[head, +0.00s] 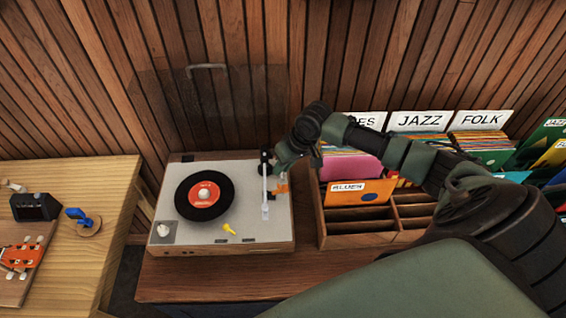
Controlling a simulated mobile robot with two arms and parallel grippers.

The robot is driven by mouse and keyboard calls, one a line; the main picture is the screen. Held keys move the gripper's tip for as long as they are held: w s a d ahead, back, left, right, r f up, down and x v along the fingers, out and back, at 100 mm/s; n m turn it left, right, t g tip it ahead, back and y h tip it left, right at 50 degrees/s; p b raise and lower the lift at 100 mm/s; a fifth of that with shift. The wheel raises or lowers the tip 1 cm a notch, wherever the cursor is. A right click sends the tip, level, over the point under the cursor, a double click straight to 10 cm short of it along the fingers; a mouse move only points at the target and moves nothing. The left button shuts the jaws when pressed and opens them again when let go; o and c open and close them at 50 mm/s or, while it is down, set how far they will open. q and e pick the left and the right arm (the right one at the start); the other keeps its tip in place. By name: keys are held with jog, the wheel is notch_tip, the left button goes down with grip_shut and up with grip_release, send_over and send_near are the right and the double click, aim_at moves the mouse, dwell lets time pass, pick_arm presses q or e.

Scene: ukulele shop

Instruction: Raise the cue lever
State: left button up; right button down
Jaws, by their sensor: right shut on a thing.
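The turntable (282,235) is a pale box with a black record (183,205) with an orange label on its platter. The white tonearm (265,185) runs along the right of the deck, its head end near the front, off the record. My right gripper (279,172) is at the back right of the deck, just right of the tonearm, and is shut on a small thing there. A small orange piece (283,188) shows right at its fingertips; it looks like the cue lever, but the gripper partly hides it. My left gripper is not in view.
A raised, see-through lid (207,105) stands behind the deck. A yellow piece (229,229) lies on the deck's front. A wooden record crate (358,240) stands close right. A wooden table (95,190) with a ukulele headstock (20,256) is at left.

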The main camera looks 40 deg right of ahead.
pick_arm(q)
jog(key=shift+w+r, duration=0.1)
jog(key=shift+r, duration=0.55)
pick_arm(e)
jog(key=shift+w+d+g+y, duration=0.15)
jog(key=shift+w+g+y, duration=0.15)
jog(key=shift+g+y, duration=0.15)
jog(key=c, duration=1.4)
grip_release()
jog(key=shift+c, duration=0.2)
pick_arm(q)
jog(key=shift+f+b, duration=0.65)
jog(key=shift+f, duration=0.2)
pick_arm(e)
jog(key=v, duration=0.7)
jog(key=shift+r, duration=0.35)
